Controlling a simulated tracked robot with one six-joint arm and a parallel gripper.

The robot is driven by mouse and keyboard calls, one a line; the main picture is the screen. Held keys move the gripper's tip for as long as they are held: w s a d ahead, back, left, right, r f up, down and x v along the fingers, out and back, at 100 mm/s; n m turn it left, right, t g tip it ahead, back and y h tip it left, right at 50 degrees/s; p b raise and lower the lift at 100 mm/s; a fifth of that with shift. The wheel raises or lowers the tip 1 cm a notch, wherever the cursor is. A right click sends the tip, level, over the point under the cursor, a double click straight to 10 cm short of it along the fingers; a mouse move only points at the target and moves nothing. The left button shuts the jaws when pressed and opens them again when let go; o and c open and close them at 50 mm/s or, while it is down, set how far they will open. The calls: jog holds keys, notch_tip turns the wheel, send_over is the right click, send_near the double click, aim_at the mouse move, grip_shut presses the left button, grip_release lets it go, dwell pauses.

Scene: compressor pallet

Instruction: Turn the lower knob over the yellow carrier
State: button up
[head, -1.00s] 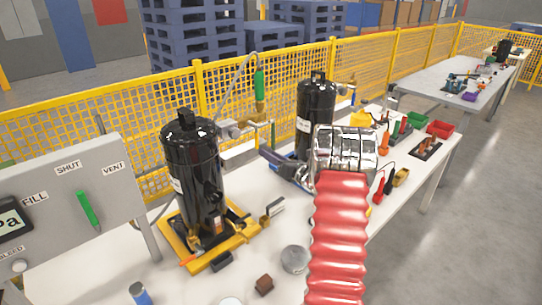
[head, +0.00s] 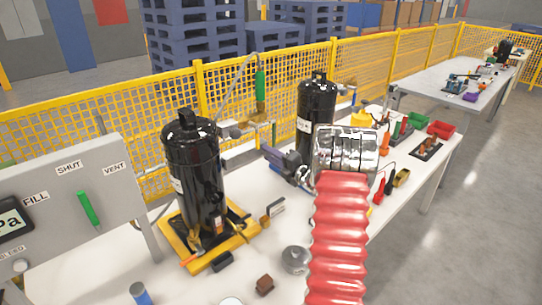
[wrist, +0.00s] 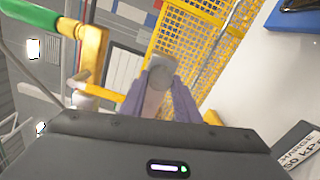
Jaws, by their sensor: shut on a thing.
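The black compressor (head: 194,175) stands upright on the yellow carrier (head: 185,250) at left. Brass and grey fittings (head: 232,131) stick out from its upper right side, with a green handle (head: 261,85) above them. My gripper (head: 267,152) is beside these fittings, to the right of the compressor. In the wrist view its purple fingers (wrist: 160,95) are shut on a grey, rounded piece (wrist: 158,68), which looks like the lower knob. The fingers partly hide it. The green handle also shows in the wrist view (wrist: 28,14), on brass pipework. The knob's turned angle cannot be made out.
A second black compressor (head: 317,110) stands close behind my gripper. A grey panel (head: 120,170) with a green lever is at left. Loose parts, including a metal cap (head: 295,259), lie on the white table (head: 275,230). A yellow mesh fence (head: 120,130) runs behind.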

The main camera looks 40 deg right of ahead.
jog(key=m, duration=2.7)
jog(key=shift+s+d+f, duration=0.15)
jog(key=shift+d, duration=0.25)
jog(key=o, duration=1.1)
jog(key=shift+r, duration=0.2)
jog(key=shift+c, duration=0.2)
jog(key=s, duration=1.3)
jog(key=shift+s+d, duration=0.15)
jog(key=shift+s, duration=0.15)
